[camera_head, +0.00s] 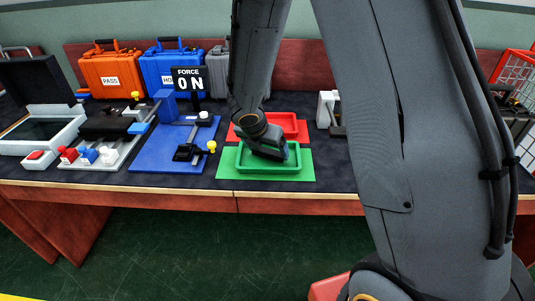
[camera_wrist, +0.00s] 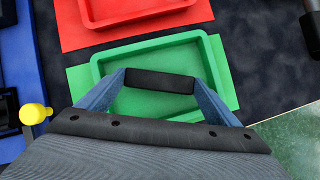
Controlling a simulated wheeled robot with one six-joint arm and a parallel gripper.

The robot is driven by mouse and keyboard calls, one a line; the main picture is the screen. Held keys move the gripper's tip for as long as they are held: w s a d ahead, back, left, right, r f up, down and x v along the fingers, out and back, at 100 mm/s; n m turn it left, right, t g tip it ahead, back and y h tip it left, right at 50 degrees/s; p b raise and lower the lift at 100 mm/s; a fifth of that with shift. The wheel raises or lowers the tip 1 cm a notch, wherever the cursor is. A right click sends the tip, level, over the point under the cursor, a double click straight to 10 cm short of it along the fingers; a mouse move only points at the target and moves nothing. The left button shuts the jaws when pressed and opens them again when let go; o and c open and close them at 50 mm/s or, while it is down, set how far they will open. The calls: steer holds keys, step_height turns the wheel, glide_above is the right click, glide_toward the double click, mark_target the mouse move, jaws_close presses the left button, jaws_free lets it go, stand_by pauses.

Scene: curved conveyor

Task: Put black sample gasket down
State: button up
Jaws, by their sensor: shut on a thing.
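My gripper (camera_wrist: 160,82) is shut on the black sample gasket (camera_wrist: 160,83), a short dark bar held between its two blue-grey fingertips. The gasket is over the green tray (camera_wrist: 221,65) in the wrist view; I cannot tell whether it touches the tray floor. In the head view my gripper (camera_head: 270,150) reaches down over the green tray (camera_head: 265,173), and the gasket is hidden there.
A red tray (camera_head: 291,122) is just behind the green one. A blue test stand (camera_head: 150,150) with a "FORCE 0 N" display (camera_head: 189,80) stands to the left. Orange (camera_head: 112,80) and blue (camera_head: 160,80) cases are at the back.

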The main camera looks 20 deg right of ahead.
steer(key=shift+f, duration=0.55)
steer(key=shift+f, duration=0.2)
steer(key=o, duration=0.9)
steer(key=shift+o, duration=0.2)
steer(key=shift+r, duration=0.2)
steer(key=p+v, duration=0.2)
steer(key=v, duration=1)
steer(key=s+d+m+g+y, duration=0.2)
steer(key=s+m, duration=0.8)
steer(key=m, duration=0.4)
steer(key=s+d+m+g+y, duration=0.1)
steer(key=s+d+m+g, duration=0.1)
steer(key=s+m, duration=0.8)
steer(key=r+m, duration=0.1)
steer(key=m, duration=0.3)
steer(key=shift+d+y, duration=0.15)
steer(key=shift+y, duration=0.25)
